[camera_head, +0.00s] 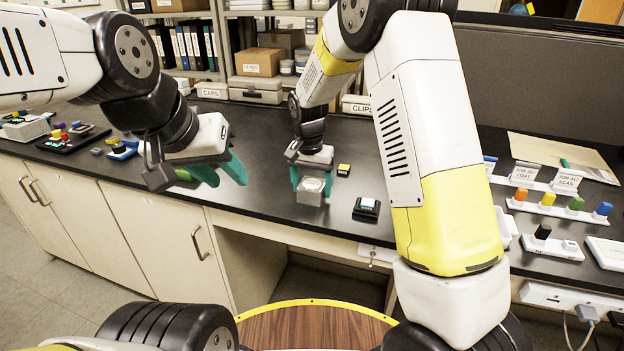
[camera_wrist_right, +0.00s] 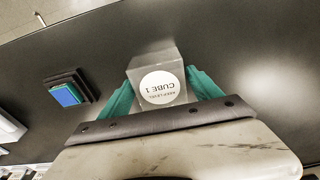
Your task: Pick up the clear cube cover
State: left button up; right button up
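The clear cube cover (camera_head: 311,192) is a greyish, see-through block with a round white label on top. In the right wrist view the label on the cover (camera_wrist_right: 157,68) reads "CUBE 1". My right gripper (camera_head: 312,183) points down over it, with one teal finger on each side. I cannot tell whether the cover's bottom touches the bench. My left gripper (camera_head: 212,174) is open and empty above the bench, to the left.
A black block with a blue-teal top (camera_head: 367,208) stands right of the cover, and a small black block with a yellow top (camera_head: 343,170) behind it. Racks with coloured knobs (camera_head: 548,201) are at right. Boxes and a CLIPS bin (camera_head: 356,104) line the back. The black bench (camera_head: 262,190) is clear between my grippers.

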jog(key=c, duration=1)
